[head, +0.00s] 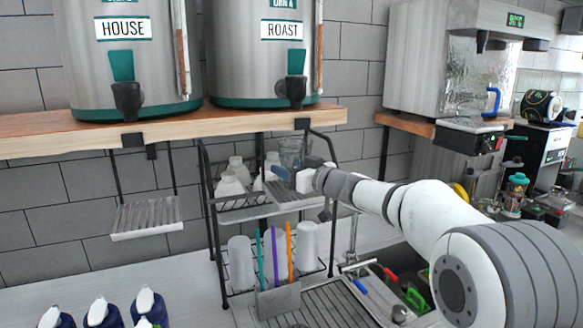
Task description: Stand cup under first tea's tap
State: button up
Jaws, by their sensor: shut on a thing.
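A clear cup (291,150) is upright below the wooden shelf, under the tap (292,92) of the urn (262,50) labelled ROAST. My gripper (284,172) reaches in from the right and is shut on the cup near its lower part; the fingers are small and partly hard to make out. A slatted drip tray (297,199) lies below the cup; I cannot tell whether the cup touches it. The urn (125,60) labelled HOUSE stands to the left, with its black tap (127,98) above another slatted drip tray (146,217), which is empty.
A black wire rack (213,235) with white bottles and white cups stands around my gripper. A holder (278,302) with coloured sticks is in front. The wooden shelf (60,135) overhangs. Dark blue bottles (103,312) stand at bottom left. The space around the left drip tray is clear.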

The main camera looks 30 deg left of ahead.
jog(key=shift+f, duration=0.2)
jog(key=o, duration=0.9)
jog(key=shift+o, duration=0.2)
jog(key=shift+r, duration=0.1)
jog(key=shift+r, duration=0.2)
jog(key=b+v, duration=0.4)
jog(key=v, duration=0.8)
jog(key=shift+f, duration=0.1)
